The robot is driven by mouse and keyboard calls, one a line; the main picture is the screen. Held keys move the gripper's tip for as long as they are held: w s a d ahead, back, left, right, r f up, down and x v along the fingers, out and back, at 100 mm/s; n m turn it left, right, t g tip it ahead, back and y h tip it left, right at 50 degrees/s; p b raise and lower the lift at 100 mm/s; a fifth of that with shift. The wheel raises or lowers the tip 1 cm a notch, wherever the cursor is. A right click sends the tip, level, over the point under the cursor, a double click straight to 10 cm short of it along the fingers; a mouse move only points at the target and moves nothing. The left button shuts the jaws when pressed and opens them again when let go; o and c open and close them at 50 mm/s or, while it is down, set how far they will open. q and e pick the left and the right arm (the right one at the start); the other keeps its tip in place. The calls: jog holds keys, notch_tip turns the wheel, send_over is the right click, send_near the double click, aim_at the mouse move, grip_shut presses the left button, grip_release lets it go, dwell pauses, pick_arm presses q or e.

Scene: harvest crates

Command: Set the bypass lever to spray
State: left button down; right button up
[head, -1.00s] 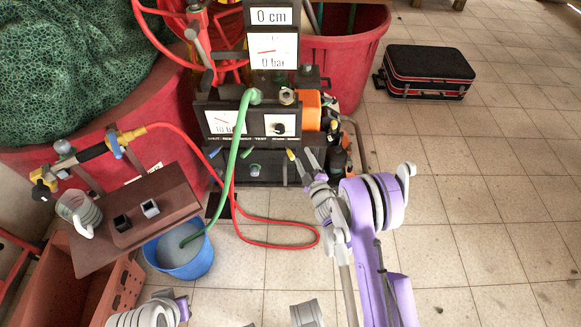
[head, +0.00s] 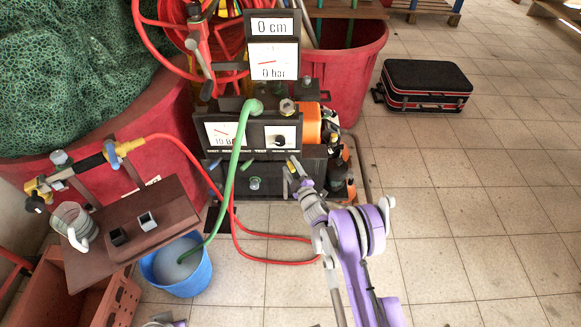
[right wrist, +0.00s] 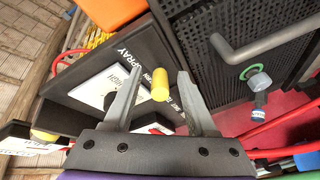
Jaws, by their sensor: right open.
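A yellow-tipped lever (head: 291,166) sticks out at the right end of the row of levers under the machine's lower panel. In the right wrist view the yellow tip (right wrist: 160,86) stands between my open fingers, apparently touching neither; how deep it sits between them I cannot tell. The word SPRAY is printed on the dark panel (right wrist: 131,72) behind it. My right gripper (head: 297,170) is open at the lever, and shows in the right wrist view (right wrist: 159,72).
The machine carries gauges reading 0 cm and 0 bar (head: 273,60). A green hose (head: 231,172) runs into a blue bucket (head: 203,274). A red hose (head: 232,215) lies on the floor. A black suitcase (head: 425,82) stands right; tiles there are clear.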

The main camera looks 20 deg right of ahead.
jog(key=shift+w, duration=0.25)
grip_shut()
jog(key=y+b, duration=0.1)
jog(key=n+b, duration=0.1)
jog(key=b, duration=0.1)
jog(key=shift+d+f+y, duration=0.15)
jog(key=shift+d+y, duration=0.2)
jog(key=shift+y, duration=0.05)
jog(key=shift+w+d+n+g+y+b, duration=0.15)
jog(key=shift+n+g+y+b, duration=0.45)
jog(key=shift+y, duration=0.5)
